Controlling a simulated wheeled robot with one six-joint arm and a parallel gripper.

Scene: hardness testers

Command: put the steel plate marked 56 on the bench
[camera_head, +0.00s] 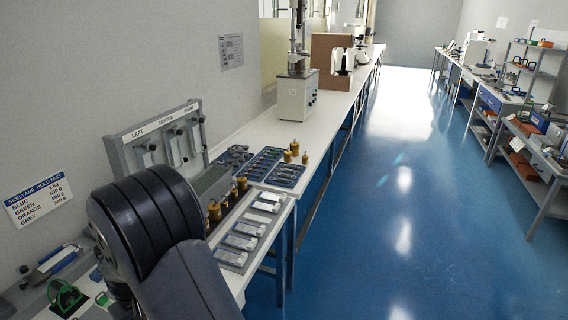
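Several pale steel plates (240,242) lie in a row in a grey tray on the near bench, just right of my arm. Their markings are too small to read, so I cannot tell which one is marked 56. The long white bench (335,104) runs along the left wall into the distance. My dark arm links fill the lower left and hide part of the near bench. My gripper is not in view.
Brass-coloured weights (242,186) stand beside the plates, near a grey box (210,187). Blue trays of small parts (273,167) lie behind. A hardness tester (297,94) stands farther back. A panel labelled left, centre, right (155,131) stands by the wall. The blue floor is clear.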

